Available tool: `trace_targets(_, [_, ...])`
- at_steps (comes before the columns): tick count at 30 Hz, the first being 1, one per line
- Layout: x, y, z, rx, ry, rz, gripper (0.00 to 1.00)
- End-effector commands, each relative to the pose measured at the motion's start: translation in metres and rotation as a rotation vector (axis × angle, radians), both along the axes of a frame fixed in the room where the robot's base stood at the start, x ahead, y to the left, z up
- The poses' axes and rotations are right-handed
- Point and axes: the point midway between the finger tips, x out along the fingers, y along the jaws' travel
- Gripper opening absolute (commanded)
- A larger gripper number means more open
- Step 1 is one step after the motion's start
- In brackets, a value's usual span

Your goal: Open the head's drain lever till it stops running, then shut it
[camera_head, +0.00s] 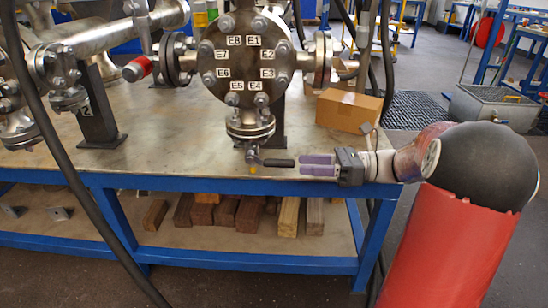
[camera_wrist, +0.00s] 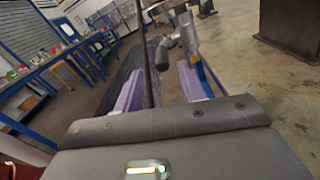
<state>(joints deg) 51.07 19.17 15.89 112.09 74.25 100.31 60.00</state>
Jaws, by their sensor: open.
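The round vessel head (camera_head: 244,60) carries labels E1 to E8 and is bolted upright above the bench. A flanged drain neck (camera_head: 250,124) hangs below it, ending in a small valve (camera_head: 253,155) with a yellow tip underneath. The dark drain lever (camera_head: 278,162) points right, about level, toward my gripper. My gripper (camera_head: 301,165) has purple fingers and is open and empty, its tips just right of the lever's end. In the wrist view the lever's dark end (camera_wrist: 163,54) shows just beyond and between the fingertips (camera_wrist: 161,72). I cannot make out any liquid running.
The steel-topped bench (camera_head: 180,165) has a blue frame, with wooden blocks (camera_head: 230,212) on its lower shelf. A cardboard box (camera_head: 348,110) stands on the bench behind my gripper. A red-handled valve (camera_head: 138,68) is at left. Dark hoses hang in front at left.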

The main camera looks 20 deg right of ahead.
Motion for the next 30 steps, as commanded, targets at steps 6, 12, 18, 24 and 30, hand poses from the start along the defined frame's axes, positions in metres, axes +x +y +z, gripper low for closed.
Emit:
trace_targets(6, [0.004,0.013,0.0,0.002,0.001,0.002,0.4])
trace_targets(12, [0.014,0.045,-0.001,0.002,0.0,0.003,0.4])
trace_targets(18, [0.022,0.068,0.0,0.001,0.0,0.002,0.4])
trace_targets(24, [0.024,0.074,0.0,0.001,0.001,-0.001,0.4])
trace_targets(30, [0.024,0.074,0.0,0.001,0.001,0.0,0.36])
